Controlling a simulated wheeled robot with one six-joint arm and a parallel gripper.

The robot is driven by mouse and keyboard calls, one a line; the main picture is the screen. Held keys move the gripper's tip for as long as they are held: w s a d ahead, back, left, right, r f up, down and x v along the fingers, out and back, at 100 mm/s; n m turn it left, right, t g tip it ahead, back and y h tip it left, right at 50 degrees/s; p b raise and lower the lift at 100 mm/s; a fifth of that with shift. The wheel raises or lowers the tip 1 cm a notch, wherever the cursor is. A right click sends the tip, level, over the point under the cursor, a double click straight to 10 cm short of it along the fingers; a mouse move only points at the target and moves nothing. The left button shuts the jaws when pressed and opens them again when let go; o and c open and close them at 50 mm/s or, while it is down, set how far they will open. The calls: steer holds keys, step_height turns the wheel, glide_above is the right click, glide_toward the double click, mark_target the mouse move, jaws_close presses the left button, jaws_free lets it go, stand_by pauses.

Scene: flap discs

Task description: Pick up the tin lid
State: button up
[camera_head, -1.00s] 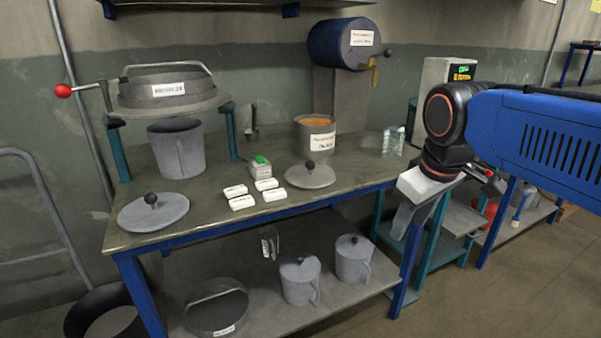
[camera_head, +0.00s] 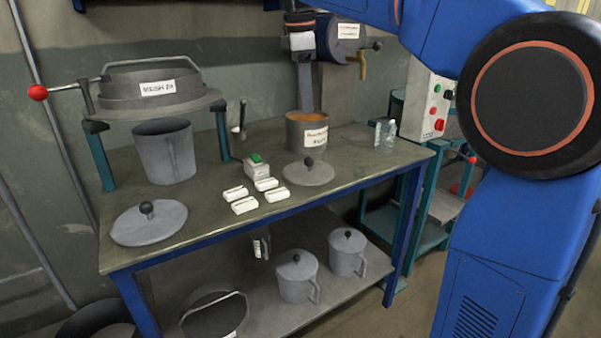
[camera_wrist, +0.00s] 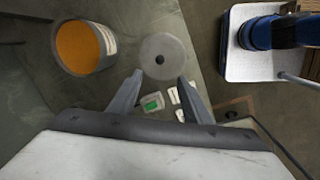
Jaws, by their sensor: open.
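A flat grey round lid with a black knob (camera_head: 308,173) lies on the bench beside the open grey tin (camera_head: 313,140) with orange contents. In the wrist view this lid (camera_wrist: 163,45) lies beyond my fingertips, right of the tin (camera_wrist: 106,62). A second, larger-looking grey lid with a black knob (camera_head: 148,226) lies at the bench's left front. My gripper (camera_head: 305,108) points down and appears above the tin in the head view. In the wrist view its two fingers (camera_wrist: 160,76) are apart with nothing between them, and the lid is not touched.
White labelled blocks (camera_head: 245,206) and a green-topped box (camera_head: 257,167) lie left of the near lid. A grey jug (camera_head: 166,152) and a sieve (camera_head: 160,88) stand at left. A blue barrel with a tap (camera_head: 343,40) is behind. Clear bottles (camera_head: 389,135) stand at right.

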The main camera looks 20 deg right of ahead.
glide_above(308, 159)
step_height(308, 159, down, 12)
steer(key=shift+r, duration=0.2)
steer(key=shift+w+d+f, duration=0.1)
steer(key=shift+w+f, duration=0.05)
steer(key=shift+f, duration=1.2)
steer(key=shift+w+d+f, duration=0.1)
steer(key=shift+f, duration=1.25)
steer(key=shift+a, duration=0.1)
jaws_close()
